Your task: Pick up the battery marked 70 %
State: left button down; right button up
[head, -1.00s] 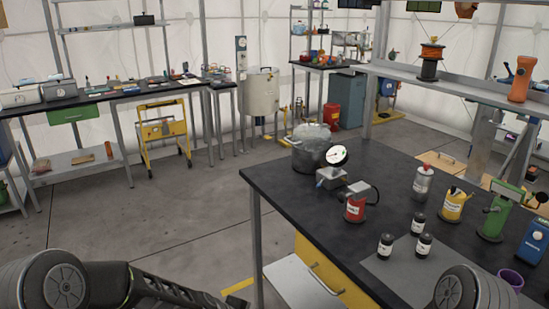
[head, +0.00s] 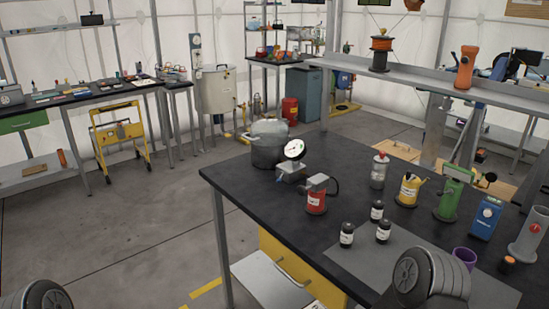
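Three small black cylinders with white labels stand upright on a grey mat (head: 352,262) on the dark workbench (head: 255,205). One is at the front left (head: 346,236), one at the back (head: 376,212), one at the right (head: 383,233). The print on their labels is too small to read, so I cannot tell which, if any, is the battery marked 70 %. Only links of my two arms show at the bottom edge. Neither of my grippers is in view.
Near the cylinders stand a red canister (head: 316,198), a gauge (head: 295,149), a metal pot (head: 268,148), a grey spray bottle (head: 379,171), a yellow tin (head: 409,189), a green tool (head: 450,197), a blue meter (head: 486,218) and a purple cup (head: 464,257). The bench's front left is clear.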

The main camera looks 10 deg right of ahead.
aim_at(348, 231)
jog(key=i+j+z, duration=0.1)
jog(key=z, duration=1.5)
jog(key=j+z, duration=0.8)
jog(key=z, duration=0.15)
jog(key=k+j+z, duration=0.2)
jog(key=z, duration=0.3)
jog(key=k+j, duration=0.15)
jog(key=j, duration=0.15)
jog(key=k+j+z, duration=0.1)
jog(key=j, duration=0.25)
jog(key=k+j, duration=0.25)
